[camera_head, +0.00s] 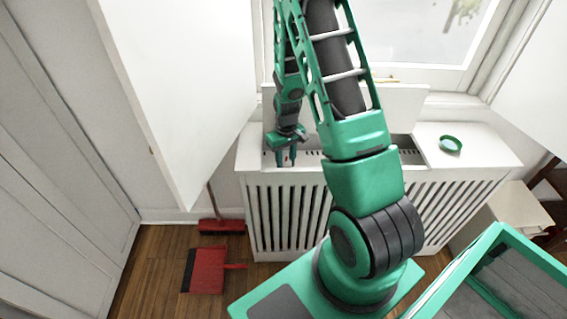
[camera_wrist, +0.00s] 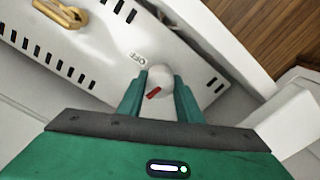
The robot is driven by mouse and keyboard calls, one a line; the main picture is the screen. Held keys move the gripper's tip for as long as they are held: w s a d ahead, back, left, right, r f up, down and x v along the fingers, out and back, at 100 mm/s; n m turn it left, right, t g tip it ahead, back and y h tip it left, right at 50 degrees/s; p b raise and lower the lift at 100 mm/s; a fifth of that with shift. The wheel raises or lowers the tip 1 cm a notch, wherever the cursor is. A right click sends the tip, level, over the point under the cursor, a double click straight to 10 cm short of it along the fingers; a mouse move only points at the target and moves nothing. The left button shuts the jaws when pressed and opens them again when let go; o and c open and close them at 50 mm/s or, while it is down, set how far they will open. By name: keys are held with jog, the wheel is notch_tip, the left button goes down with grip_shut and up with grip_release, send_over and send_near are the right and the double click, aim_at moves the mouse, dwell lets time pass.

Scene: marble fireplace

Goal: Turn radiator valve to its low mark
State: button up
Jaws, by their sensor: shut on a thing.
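The radiator valve is a round whitish knob (camera_wrist: 160,78) with a red pointer mark, in the wrist view. It stands on the white top panel of the radiator cover, beside small printed letters (camera_wrist: 137,58) that seem to read OFF. The red mark slants toward the lower left. My gripper (camera_wrist: 159,95) is shut on the knob, with one green finger on each side. In the head view my gripper (camera_head: 285,158) points down at the left end of the radiator cover (camera_head: 285,213). There the knob is mostly hidden by the fingers. I cannot make out a low mark.
A green dish (camera_head: 450,145) sits on the right of the cover top. A brass window handle (camera_wrist: 62,13) shows in the wrist view. A white panel (camera_head: 185,85) hangs close left of my arm. A red dustpan (camera_head: 207,270) and red brush (camera_head: 221,226) are on the floor.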

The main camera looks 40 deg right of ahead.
aim_at(285, 160)
jog(key=shift+w+a+r+n, duration=0.1)
jog(key=shift+w+n, duration=0.2)
jog(key=shift+n, duration=0.3)
jog(key=o, duration=1)
jog(key=shift+o, duration=0.2)
jog(key=shift+s, duration=0.15)
notch_tip(285, 160, up, 10)
jog(key=shift+r, duration=0.3)
